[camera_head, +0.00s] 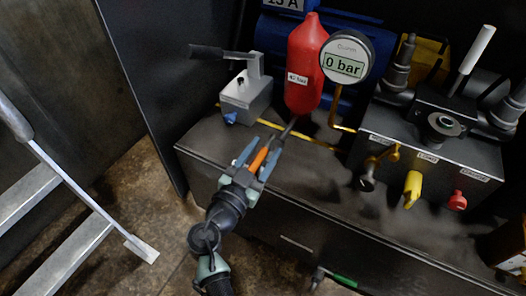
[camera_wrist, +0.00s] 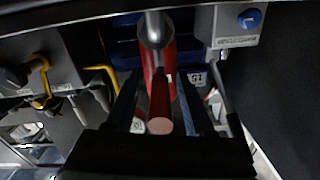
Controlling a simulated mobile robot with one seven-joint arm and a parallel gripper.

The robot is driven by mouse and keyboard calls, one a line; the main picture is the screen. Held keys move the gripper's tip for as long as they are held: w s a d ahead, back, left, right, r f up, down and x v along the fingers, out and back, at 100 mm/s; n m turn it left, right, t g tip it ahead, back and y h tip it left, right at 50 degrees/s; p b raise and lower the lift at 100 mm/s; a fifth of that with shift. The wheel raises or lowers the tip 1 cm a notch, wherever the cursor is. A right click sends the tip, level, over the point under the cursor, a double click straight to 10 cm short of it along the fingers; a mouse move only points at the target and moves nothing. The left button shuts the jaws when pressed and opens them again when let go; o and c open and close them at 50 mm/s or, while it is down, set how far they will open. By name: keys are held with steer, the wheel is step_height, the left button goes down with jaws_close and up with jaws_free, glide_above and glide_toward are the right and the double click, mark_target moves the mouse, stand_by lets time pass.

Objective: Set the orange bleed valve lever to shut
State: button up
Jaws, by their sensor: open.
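The orange bleed valve lever (camera_head: 258,159) extends from a dark stem below the red bottle (camera_head: 305,65) in the head view. In the wrist view the lever's round end (camera_wrist: 160,126) faces the camera, midway between the fingers. My gripper (camera_head: 260,152) is around the lever, one finger on each side, jaws open. In the wrist view my gripper (camera_wrist: 162,103) shows a gap on both sides of the lever. The lever's joint with the valve is hard to make out. The gauge (camera_head: 346,57) reads 0 bar.
A grey block with a black-handled lever (camera_head: 206,52) and blue knob (camera_head: 231,118) stands left of the bottle. To the right is a valve block with a yellow lever (camera_head: 413,188), a red knob (camera_head: 457,201) and a white-handled lever (camera_head: 478,48). A ladder (camera_head: 70,185) stands at far left.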

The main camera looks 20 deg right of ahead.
jaws_close()
stand_by(1.4)
